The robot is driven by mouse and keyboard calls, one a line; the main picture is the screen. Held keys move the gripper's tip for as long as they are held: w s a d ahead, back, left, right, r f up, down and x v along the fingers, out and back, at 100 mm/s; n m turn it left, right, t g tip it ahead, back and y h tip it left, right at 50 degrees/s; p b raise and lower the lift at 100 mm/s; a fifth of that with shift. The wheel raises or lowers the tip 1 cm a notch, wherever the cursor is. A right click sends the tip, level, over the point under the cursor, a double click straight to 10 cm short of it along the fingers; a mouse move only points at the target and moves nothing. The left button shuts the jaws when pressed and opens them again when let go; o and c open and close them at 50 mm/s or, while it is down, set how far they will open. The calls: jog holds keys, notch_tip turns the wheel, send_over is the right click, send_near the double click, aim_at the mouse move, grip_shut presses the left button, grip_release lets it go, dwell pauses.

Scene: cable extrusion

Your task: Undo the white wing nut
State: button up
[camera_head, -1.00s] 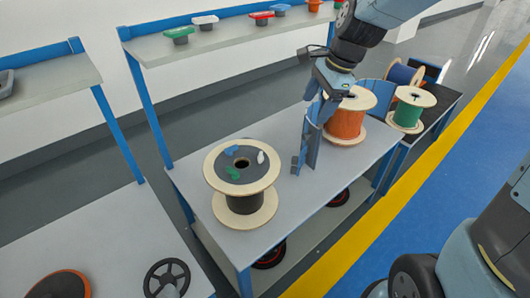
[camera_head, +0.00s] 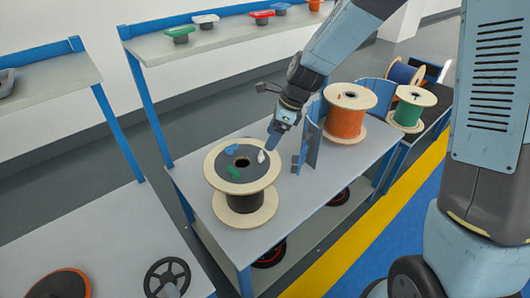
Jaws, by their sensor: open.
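The white wing nut (camera_head: 261,156) sits on the right part of the dark top of a wooden spool (camera_head: 225,182). A blue wing nut (camera_head: 232,149) and a green wing nut (camera_head: 234,173) sit on the same top, around the centre hole. My gripper (camera_head: 269,146) is open and points down, with its fingertips just above and right of the white wing nut. The fingers overlap in this view, so I cannot tell whether they touch the nut or stand around it.
A blue upright bracket (camera_head: 310,140) stands right of the spool, close to my gripper. An orange spool (camera_head: 345,122) and a green spool (camera_head: 409,117) stand further right. A shelf (camera_head: 225,35) with several coloured items runs behind. The table's front is clear.

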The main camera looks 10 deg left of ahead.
aim_at(262, 154)
jog(key=x, duration=0.7)
jog(key=shift+a+f, duration=0.15)
jog(key=shift+f, duration=0.1)
